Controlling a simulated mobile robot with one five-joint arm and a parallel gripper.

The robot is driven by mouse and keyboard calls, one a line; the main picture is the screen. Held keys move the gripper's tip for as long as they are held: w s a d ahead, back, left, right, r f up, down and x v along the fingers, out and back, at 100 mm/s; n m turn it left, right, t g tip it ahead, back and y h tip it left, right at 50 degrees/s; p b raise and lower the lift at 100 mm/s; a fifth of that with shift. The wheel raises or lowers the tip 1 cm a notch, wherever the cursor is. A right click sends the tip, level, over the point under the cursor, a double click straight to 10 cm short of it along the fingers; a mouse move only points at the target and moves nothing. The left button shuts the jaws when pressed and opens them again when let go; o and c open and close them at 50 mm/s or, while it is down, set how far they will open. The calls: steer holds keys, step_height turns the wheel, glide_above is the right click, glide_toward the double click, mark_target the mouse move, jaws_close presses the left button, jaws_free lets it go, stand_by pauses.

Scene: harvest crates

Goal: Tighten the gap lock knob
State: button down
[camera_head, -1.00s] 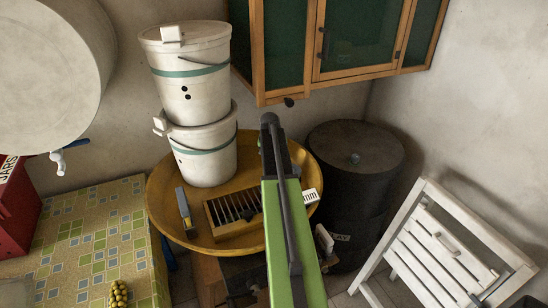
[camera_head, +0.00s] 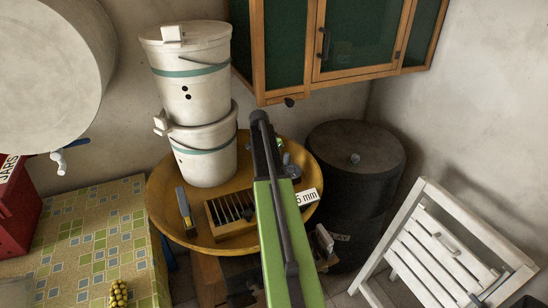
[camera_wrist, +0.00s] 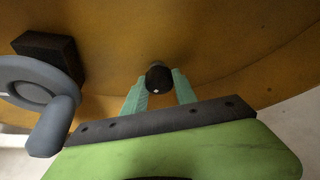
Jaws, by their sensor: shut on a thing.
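A small dark round knob (camera_wrist: 156,72) with a pale dot on its end shows in the wrist view, against the yellow-brown tub wall. My gripper (camera_wrist: 160,80) has its two teal fingers on either side of the knob, shut on it. A grey crank wheel (camera_wrist: 38,72) with a stubby handle sits left of the gripper, beside a dark block (camera_wrist: 50,48). In the head view my green arm reaches over the round yellow tub (camera_head: 160,205) and hides the knob and fingertips. A slatted box (camera_head: 216,222) and a white label reading "5 mm" (camera_head: 307,197) flank the arm.
Two stacked white buckets (camera_head: 186,80) stand at the tub's back left. A dark lidded barrel (camera_head: 352,150) stands right of it. A wooden cabinet (camera_head: 330,80) hangs above. A white slatted folding chair (camera_head: 440,245) leans at the right.

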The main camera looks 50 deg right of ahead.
steer(key=shift+w, duration=0.2)
stand_by(0.4)
steer(key=c, duration=1)
jaws_free()
